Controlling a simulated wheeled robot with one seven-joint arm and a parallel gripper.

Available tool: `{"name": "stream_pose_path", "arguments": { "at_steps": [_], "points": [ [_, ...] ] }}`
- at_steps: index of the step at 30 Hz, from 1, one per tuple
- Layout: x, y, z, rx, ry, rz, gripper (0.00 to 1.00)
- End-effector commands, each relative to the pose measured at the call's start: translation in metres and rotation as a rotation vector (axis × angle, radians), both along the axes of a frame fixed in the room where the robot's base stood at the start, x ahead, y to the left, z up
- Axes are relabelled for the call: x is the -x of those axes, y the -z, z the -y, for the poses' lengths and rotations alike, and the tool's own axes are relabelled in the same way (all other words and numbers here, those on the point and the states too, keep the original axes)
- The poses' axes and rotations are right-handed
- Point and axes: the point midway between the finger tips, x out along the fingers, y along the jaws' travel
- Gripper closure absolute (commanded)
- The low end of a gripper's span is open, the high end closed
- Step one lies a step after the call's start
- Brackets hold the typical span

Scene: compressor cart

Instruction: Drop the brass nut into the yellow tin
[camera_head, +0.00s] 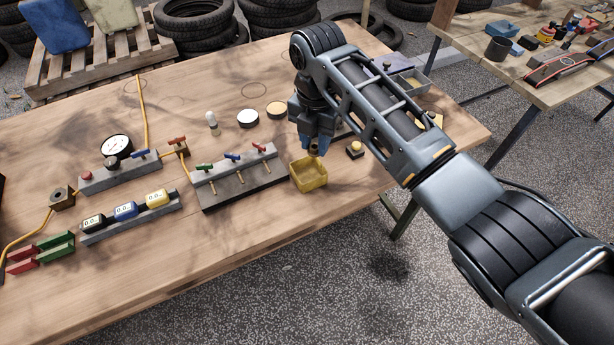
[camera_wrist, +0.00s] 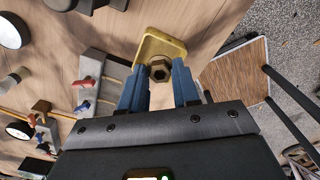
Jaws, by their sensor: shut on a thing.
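The yellow tin (camera_head: 309,182) is an open square container on the wooden table near its front edge. My gripper (camera_head: 317,147) points down over the tin's back part, with its blue fingers shut on the brass nut (camera_head: 313,153). In the wrist view the nut (camera_wrist: 160,70) sits between the fingertips, its hole facing the camera, and the yellow tin (camera_wrist: 150,47) shows behind it. The nut appears above the tin; the exact height of the gap is hard to tell. The tin's visible floor looks empty.
A grey valve block (camera_head: 238,178) with small coloured handles stands just left of the tin. A white-topped disc (camera_head: 247,118) and a tan-topped disc (camera_head: 277,110) lie behind. Bare table (camera_head: 215,235) is at front left.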

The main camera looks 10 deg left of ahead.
Motion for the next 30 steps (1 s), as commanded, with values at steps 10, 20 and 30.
{"name": "stream_pose_path", "arguments": {
  "at_steps": [10, 20, 30],
  "points": [
    [0.0, 0.042, 0.001, 0.001, 0.002, 0.0, 0.99],
    [0.0, 0.044, 0.001, 0.001, 0.002, 0.0, 0.99],
    [0.0, 0.044, 0.001, 0.001, 0.002, 0.0, 0.4]
  ]
}}
